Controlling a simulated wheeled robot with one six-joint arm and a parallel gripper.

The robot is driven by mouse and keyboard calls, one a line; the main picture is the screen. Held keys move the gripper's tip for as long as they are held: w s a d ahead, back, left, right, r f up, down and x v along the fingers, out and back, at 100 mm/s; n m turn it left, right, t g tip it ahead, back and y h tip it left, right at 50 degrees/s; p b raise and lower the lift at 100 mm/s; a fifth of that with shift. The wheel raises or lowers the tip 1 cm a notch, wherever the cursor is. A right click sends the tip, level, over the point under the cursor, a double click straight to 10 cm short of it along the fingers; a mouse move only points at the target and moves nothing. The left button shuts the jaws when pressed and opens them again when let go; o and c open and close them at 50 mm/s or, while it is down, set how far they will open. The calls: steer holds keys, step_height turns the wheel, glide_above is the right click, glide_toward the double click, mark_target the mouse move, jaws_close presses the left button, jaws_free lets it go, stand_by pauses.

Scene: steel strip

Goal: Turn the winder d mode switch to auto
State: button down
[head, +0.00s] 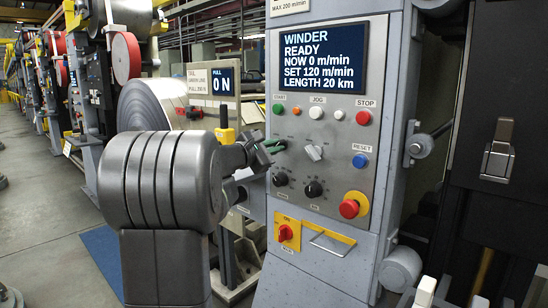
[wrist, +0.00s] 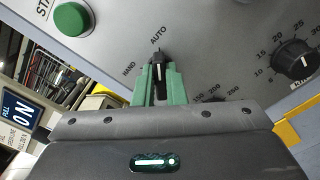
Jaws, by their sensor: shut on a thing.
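The winder mode switch (wrist: 158,72) is a small black knob with a white line, between the labels HAND and AUTO in the wrist view. Its pointer faces up toward the AUTO label. My gripper (wrist: 158,82) has its green fingers on both sides of the knob and is shut on it. In the head view my gripper (head: 273,146) meets the left part of the grey winder panel (head: 340,90), and the fingers hide the switch there. The panel screen (head: 319,57) reads WINDER, READY, NOW 0 m/min.
Near the switch are the green START button (head: 278,109), a light-grey rotary switch (head: 314,152) and black dials (head: 314,189). A red emergency stop (head: 350,208) and a red rotary switch (head: 286,233) sit lower.

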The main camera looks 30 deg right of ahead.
steer(key=shift+m, duration=0.3)
steer(key=c, duration=1.5)
jaws_free()
steer(key=p+v, duration=0.1)
steer(key=v, duration=1.3)
steer(key=shift+d, duration=0.2)
